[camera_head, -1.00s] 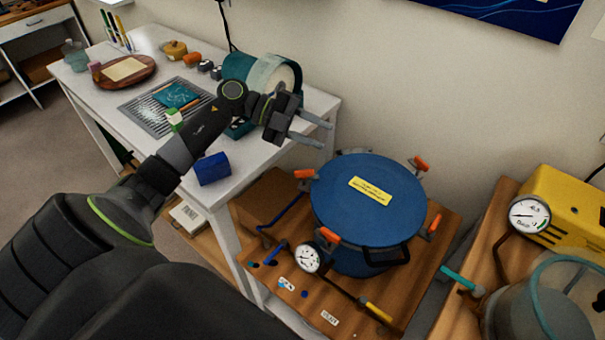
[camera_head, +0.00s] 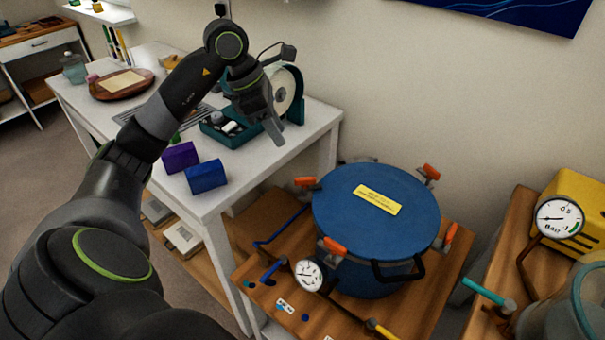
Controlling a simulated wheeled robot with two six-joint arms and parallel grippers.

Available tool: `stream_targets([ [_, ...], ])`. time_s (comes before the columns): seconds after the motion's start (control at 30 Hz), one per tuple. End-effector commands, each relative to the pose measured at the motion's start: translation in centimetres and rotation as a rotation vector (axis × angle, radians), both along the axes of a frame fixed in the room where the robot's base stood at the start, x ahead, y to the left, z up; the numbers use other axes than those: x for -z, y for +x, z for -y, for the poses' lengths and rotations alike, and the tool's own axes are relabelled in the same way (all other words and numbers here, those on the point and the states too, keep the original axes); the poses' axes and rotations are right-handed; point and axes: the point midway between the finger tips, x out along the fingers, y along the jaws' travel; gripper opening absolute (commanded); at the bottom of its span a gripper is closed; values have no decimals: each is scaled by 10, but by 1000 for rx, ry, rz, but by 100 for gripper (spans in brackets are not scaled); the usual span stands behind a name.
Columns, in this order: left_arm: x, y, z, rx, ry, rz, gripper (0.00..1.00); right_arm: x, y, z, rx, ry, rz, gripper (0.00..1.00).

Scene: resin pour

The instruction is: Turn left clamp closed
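A blue pressure pot (camera_head: 375,220) with a yellow label on its lid stands on a low wooden bench. Its left clamp has an orange handle (camera_head: 305,183) at the lid's left rim. Other orange-handled clamps sit at the front (camera_head: 334,247), the right (camera_head: 451,235) and the back right (camera_head: 431,172). My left gripper (camera_head: 273,130) hangs fingers down over the white table's right part, above and left of the left clamp, apart from it. Its fingers overlap in this view, so their gap cannot be judged. My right gripper is not in view.
A white table (camera_head: 300,150) stands left of the pot, with blue (camera_head: 206,177) and purple (camera_head: 180,157) boxes near its front edge. A pressure gauge (camera_head: 309,274) stands before the pot. A yellow machine (camera_head: 560,195) is at right.

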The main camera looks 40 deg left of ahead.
Motion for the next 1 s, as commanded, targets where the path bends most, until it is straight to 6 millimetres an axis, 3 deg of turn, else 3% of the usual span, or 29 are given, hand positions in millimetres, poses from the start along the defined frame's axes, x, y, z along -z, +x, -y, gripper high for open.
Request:
stream_targets([
  [0.6, 108, 28, 36, 0, -7, -4, 33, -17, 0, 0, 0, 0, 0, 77],
  [0.8, 128, 34, 41, -2, -5, -3, 33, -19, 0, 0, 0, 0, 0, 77],
  [1.0, 133, 35, 42, -1, -3, -1, 33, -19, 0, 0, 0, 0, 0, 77],
])
